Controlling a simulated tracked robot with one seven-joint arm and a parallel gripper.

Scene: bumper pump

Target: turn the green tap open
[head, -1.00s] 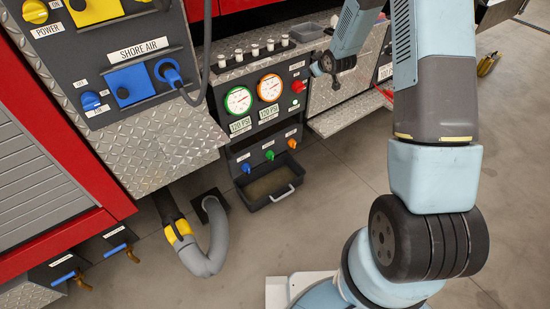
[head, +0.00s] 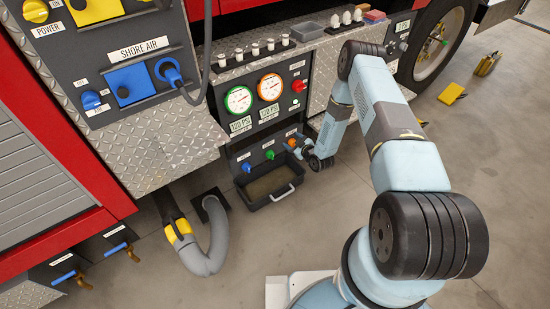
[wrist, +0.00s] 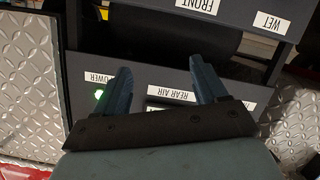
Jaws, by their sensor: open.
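The green tap (head: 270,155) is the middle one of three small taps on the dark lower panel in the head view, between the blue tap (head: 247,167) and the orange tap (head: 292,142). My gripper (head: 299,147) is just right of the orange tap, close to the panel, and right of the green tap. In the wrist view my gripper (wrist: 159,66) is open, with nothing between its fingers, in front of a dark panel with upside-down labels including FRONT and WET. I cannot make out the green tap in the wrist view. Its handle angle is too small to judge.
A black tray (head: 283,193) sits below the taps. Two gauges, the green-rimmed gauge (head: 238,100) and the orange-rimmed gauge (head: 270,87), and a red knob (head: 299,85) are above. A grey hose (head: 216,247) lies to the left. Open floor is in front.

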